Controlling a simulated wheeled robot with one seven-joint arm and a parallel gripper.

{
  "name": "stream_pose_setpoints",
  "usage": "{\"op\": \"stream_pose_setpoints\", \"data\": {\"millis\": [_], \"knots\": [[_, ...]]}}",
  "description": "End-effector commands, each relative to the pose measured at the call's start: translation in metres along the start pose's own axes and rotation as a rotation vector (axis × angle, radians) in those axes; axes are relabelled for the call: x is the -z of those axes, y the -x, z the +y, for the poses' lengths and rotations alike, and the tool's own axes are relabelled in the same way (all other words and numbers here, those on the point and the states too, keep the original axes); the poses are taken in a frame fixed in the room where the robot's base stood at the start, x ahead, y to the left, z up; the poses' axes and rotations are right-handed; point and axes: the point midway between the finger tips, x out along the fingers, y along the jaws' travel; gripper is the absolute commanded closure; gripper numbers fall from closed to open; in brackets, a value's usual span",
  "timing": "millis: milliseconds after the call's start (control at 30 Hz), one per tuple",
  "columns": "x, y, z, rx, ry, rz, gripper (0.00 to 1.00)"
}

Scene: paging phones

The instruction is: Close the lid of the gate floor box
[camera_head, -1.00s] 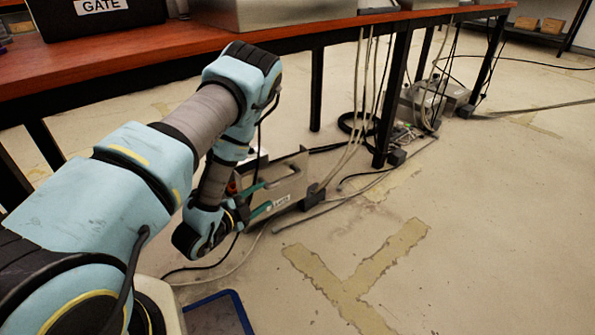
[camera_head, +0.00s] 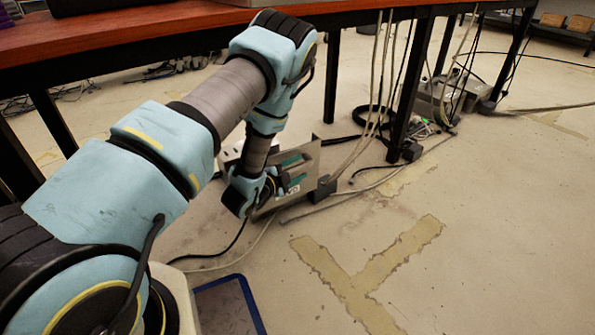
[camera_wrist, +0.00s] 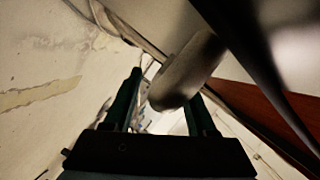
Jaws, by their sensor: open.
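The floor box (camera_head: 230,154) is low on the floor under the table edge, mostly hidden behind my arm. Its grey metal lid (camera_head: 313,162) stands raised, with a small pale label near its lower edge. My gripper (camera_head: 293,171) is open, its green fingers in front of the lid's face. In the wrist view, my gripper (camera_wrist: 163,86) has its fingers apart, with a blurred grey rounded piece (camera_wrist: 186,75) between or just beyond them. I cannot tell whether they touch it. The hinge and the inside of the box are hidden.
The wooden table (camera_head: 150,38) runs above, its black leg (camera_head: 408,95) right of the lid. Cables hang beside that leg and cross the floor. Another grey floor box (camera_head: 440,98) is farther back. A blue-rimmed tray (camera_head: 247,295) lies in front.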

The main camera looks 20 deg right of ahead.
Motion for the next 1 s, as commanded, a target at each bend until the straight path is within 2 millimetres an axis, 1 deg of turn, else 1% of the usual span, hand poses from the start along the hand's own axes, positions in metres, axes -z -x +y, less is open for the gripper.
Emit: {"op": "stream_pose_setpoints", "data": {"millis": [233, 733, 1000], "knots": [[0.0004, -0.0006, -0.0004, 0.000, 0.000, 0.000, 0.43], [0.0003, -0.0004, -0.0002, 0.000, 0.000, 0.000, 0.99], [0.0002, -0.0003, -0.0001, 0.000, 0.000, 0.000, 1.00]]}}
